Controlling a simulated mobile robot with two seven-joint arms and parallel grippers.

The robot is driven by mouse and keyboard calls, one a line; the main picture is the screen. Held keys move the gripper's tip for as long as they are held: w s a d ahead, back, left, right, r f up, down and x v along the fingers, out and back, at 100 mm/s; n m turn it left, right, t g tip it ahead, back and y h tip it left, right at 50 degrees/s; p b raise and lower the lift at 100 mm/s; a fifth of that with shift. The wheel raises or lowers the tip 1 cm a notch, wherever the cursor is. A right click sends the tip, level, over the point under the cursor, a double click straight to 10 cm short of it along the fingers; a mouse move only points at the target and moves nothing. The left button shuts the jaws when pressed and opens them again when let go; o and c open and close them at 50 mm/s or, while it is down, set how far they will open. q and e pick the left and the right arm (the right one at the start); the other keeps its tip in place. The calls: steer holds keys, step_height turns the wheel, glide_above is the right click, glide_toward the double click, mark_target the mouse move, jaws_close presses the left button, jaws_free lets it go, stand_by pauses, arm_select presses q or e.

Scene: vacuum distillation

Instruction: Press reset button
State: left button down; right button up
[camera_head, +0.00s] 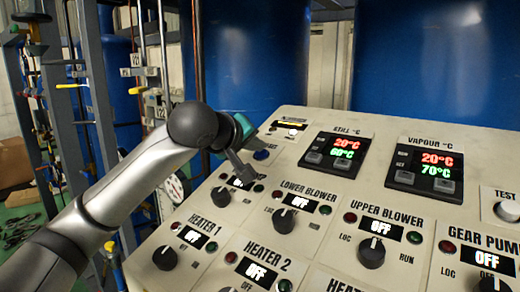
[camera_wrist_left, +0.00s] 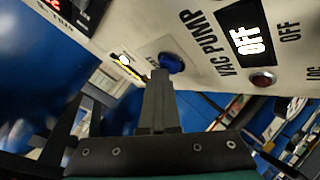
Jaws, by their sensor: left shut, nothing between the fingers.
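The reset button is a round blue button (camera_head: 261,155) near the upper left corner of the pale control panel (camera_head: 292,150). It also shows in the left wrist view (camera_wrist_left: 172,62), just beyond my fingertips. Its label is partly hidden there by the fingers. My left gripper (camera_head: 250,174) is shut and empty, reaching in from the left with its fingers angled down toward the panel, close beside the button. In the left wrist view the shut fingertips (camera_wrist_left: 160,74) overlap the button's near edge. I cannot tell whether they touch it. My right gripper is not in view.
Knobs such as the lower blower knob (camera_head: 284,220) stand up from the panel near my gripper. The still display (camera_head: 334,148) and vapour display (camera_head: 428,168) lie to the right. Blue tanks (camera_head: 250,55) stand behind, and a metal frame with pipes (camera_head: 95,90) at left.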

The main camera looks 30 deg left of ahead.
arm_select(q)
step_height(320, 180, up, 6)
steer(key=s+p, duration=0.2)
steer(key=p, duration=0.1)
steer(key=shift+s+f, duration=0.15)
stand_by(0.3)
steer(key=shift+f, duration=0.1)
stand_by(0.7)
